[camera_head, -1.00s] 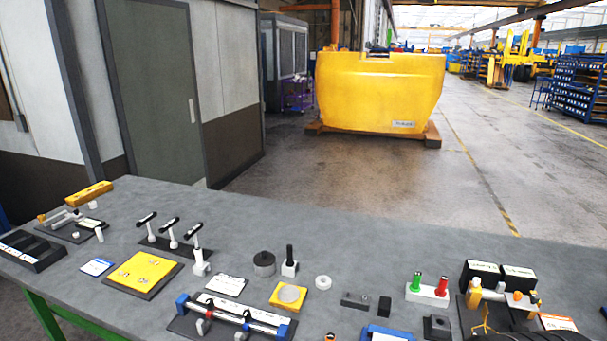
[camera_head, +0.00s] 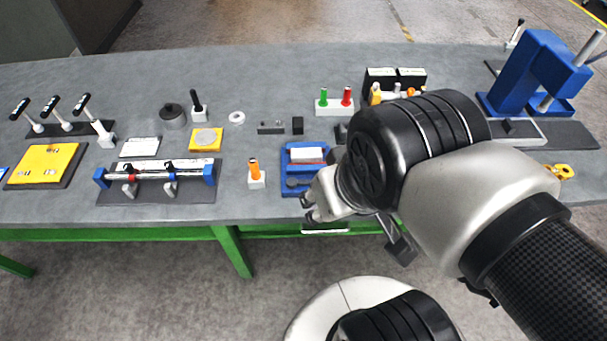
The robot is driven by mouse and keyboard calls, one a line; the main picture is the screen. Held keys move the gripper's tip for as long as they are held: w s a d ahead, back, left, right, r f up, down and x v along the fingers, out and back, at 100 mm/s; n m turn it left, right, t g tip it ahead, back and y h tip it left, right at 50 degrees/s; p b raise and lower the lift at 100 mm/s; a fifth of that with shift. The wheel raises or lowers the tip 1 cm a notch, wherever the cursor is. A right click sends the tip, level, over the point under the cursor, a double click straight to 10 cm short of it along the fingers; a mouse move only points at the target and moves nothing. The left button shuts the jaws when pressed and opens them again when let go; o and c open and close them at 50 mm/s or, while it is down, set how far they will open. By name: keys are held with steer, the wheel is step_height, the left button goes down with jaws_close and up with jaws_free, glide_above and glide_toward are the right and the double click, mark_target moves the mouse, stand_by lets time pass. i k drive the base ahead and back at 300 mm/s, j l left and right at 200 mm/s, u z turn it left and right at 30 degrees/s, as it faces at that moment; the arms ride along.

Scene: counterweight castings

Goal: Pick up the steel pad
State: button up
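A round grey disc lying on a yellow square plate (camera_head: 194,146) looks like the steel pad (camera_head: 205,136); I cannot be sure by its look alone. It lies flat in the middle left of the bench, behind a fixture with a steel rod. My gripper (camera_head: 309,208) is at the front edge of the bench, by the blue tray, to the right of and nearer than the disc. It is well apart from the disc. Its fingers are small and partly hidden, so their opening is unclear. I see nothing held in it.
Near my gripper stand the blue tray (camera_head: 289,189) and an orange-topped peg (camera_head: 255,175). The rod fixture (camera_head: 155,187) lies in front of the disc. A black-handled peg (camera_head: 198,107) and dark cylinder (camera_head: 173,117) stand behind it. The bench's back strip (camera_head: 270,70) is clear.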

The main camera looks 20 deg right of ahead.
mark_target(305, 154)
steer(key=i+j+z, duration=0.15)
steer(key=j, duration=0.15)
steer(key=i+j+z, duration=0.15)
steer(key=j, duration=0.15)
steer(key=i+j+z, duration=0.15)
steer(key=j, duration=0.2)
steer(key=i+j+z, duration=0.15)
steer(key=j, duration=0.2)
steer(key=i+j+z, duration=0.15)
steer(key=j, duration=0.2)
steer(key=k, duration=0.05)
